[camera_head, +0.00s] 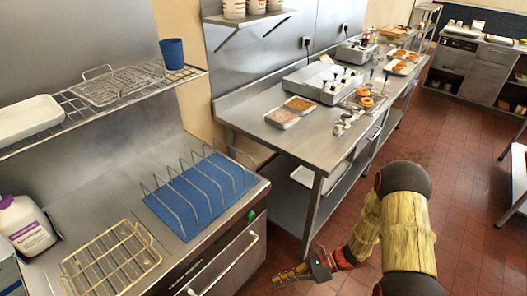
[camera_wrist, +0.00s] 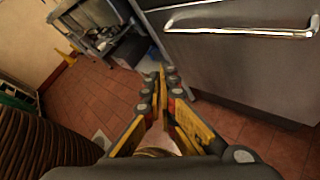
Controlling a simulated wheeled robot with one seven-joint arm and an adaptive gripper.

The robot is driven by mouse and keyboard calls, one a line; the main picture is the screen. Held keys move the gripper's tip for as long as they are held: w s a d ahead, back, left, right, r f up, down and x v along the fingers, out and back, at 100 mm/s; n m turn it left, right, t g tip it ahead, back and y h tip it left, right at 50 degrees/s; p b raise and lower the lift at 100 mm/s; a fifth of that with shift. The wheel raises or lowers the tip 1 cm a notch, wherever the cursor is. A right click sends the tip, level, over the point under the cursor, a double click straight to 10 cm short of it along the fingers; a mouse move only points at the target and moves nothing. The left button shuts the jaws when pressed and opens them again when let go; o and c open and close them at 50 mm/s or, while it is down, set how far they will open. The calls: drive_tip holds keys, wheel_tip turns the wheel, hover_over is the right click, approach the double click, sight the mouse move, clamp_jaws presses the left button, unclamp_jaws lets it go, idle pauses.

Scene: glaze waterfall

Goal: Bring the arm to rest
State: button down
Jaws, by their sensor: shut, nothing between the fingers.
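My gripper (camera_head: 292,274) is low over the red tiled floor, in front of the steel counter, at the bottom of the head view. My arm comes in from the lower right and bends down to it. In the wrist view my gripper (camera_wrist: 161,75) has its yellow and black fingers together, with nothing between them. The fingers point toward the floor and the gap beside a steel cabinet (camera_wrist: 240,65).
A steel unit with a blue mat and wire rack (camera_head: 200,195) stands at left. A gold wire rack (camera_head: 112,262) lies near its front. A steel table (camera_head: 300,150) with trays and doughnuts (camera_head: 365,102) runs toward the back. Open floor (camera_head: 460,160) lies at right.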

drive_tip(key=s+d+r+n+t+h, duration=0.1)
drive_tip(key=s+d+r+n+h, duration=0.25)
drive_tip(key=r+n, duration=0.35)
drive_tip(key=s+d+r+n+h, duration=0.3)
drive_tip(key=d+r+n+h, duration=0.15)
drive_tip(key=r, duration=0.35)
drive_tip(key=s+d+r+n+t+h, duration=0.1)
drive_tip(key=s+d+r+n+h, duration=0.3)
drive_tip(key=r+n, duration=0.35)
wheel_tip(320, 180, up, 17)
drive_tip(key=s+n+t+h, duration=0.1)
drive_tip(key=s+n+t, duration=0.1)
drive_tip(key=t, duration=0.4)
drive_tip(key=shift+s+d+f+h, duration=0.2)
drive_tip(key=shift+s+d+h, duration=0.1)
drive_tip(key=shift+d, duration=0.1)
